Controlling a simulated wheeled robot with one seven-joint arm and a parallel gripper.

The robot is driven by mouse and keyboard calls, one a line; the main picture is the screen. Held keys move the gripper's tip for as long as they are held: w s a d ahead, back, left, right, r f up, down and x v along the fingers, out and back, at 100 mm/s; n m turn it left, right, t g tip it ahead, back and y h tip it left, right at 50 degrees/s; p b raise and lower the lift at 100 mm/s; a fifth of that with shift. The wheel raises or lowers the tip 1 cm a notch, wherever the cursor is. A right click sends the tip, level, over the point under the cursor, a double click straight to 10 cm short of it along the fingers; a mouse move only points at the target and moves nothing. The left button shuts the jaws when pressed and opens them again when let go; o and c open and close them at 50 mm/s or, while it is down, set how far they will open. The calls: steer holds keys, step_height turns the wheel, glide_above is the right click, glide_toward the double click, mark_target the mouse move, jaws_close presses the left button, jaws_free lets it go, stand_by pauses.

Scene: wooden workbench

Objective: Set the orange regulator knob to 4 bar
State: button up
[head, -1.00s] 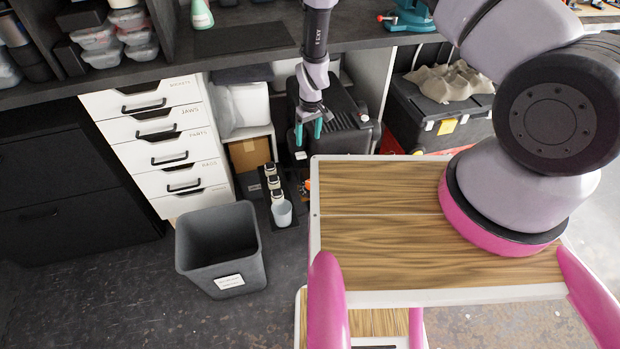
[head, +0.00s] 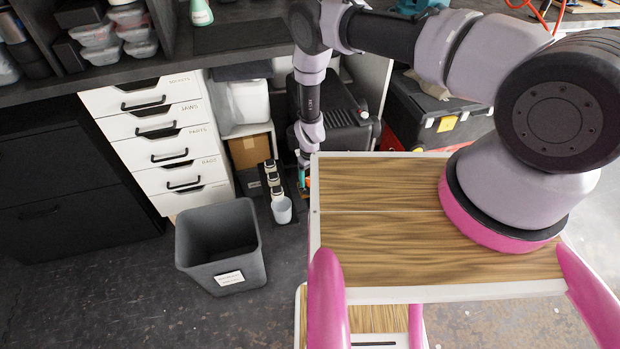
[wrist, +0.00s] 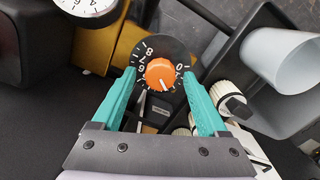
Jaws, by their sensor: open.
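The orange regulator knob (wrist: 160,74) sits in the middle of a black dial plate with white numbers in the wrist view. A white line on the knob points down and slightly right; the number it meets is too small to read. My gripper (wrist: 159,77) is open, with one teal finger on each side of the knob; I cannot tell whether they touch it. A white gauge (wrist: 88,8) shows at the top left, partly cut off.
A black strip with several white fittings (head: 271,179) and a pale cup (head: 282,211) stand just left of my gripper. A black machine (head: 340,125) is behind it. A grey bin (head: 222,250) and white drawers (head: 165,140) are further left.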

steer(key=shift+f, duration=0.3)
jaws_close()
steer(key=shift+m, duration=0.3)
steer(key=m, duration=0.9)
steer(key=shift+m, duration=0.3)
stand_by(0.3)
